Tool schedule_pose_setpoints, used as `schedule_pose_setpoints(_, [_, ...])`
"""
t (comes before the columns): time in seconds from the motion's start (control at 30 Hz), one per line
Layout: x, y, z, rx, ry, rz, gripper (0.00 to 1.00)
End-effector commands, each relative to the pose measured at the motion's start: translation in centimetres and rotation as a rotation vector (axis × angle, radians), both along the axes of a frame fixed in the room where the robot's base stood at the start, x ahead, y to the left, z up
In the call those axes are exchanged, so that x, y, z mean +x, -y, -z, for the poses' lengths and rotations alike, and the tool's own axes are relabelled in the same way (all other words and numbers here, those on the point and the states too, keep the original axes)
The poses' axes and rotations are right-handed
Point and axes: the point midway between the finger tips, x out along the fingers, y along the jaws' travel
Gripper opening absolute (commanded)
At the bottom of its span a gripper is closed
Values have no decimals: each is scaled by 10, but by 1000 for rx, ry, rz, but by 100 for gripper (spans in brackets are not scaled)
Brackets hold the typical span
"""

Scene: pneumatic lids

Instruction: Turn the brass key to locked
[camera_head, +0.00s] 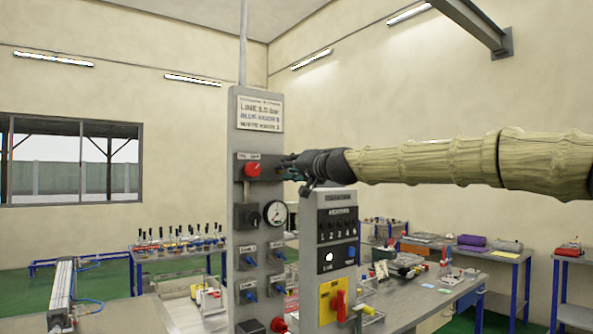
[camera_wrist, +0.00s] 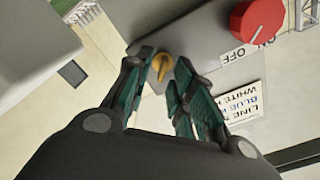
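The brass key (camera_wrist: 158,68) shows in the wrist view, on a grey panel face just beyond my fingertips. My gripper (camera_wrist: 164,62) is open, with one teal-padded finger on each side of the key. The key lies closer to the left finger; I cannot tell whether they touch. In the head view my gripper (camera_head: 285,165) reaches in from the right to the upper part of the grey control column (camera_head: 243,128). There the key is hidden behind my gripper.
A red rotary knob (camera_wrist: 257,22) marked ON and OFF sits close to the key; it also shows in the head view (camera_head: 252,169). Below are a pressure gauge (camera_head: 275,214) and several blue valves. A second grey box (camera_head: 337,201) with switches stands right of the column, below my arm.

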Motion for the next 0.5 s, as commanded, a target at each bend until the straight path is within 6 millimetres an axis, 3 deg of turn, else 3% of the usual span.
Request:
schedule_pose_setpoints(0.33, [-3,-1,2,-2,-2,-4,27])
schedule_pose_setpoints(0.5, [-17,9,1,-2,-1,-5,27])
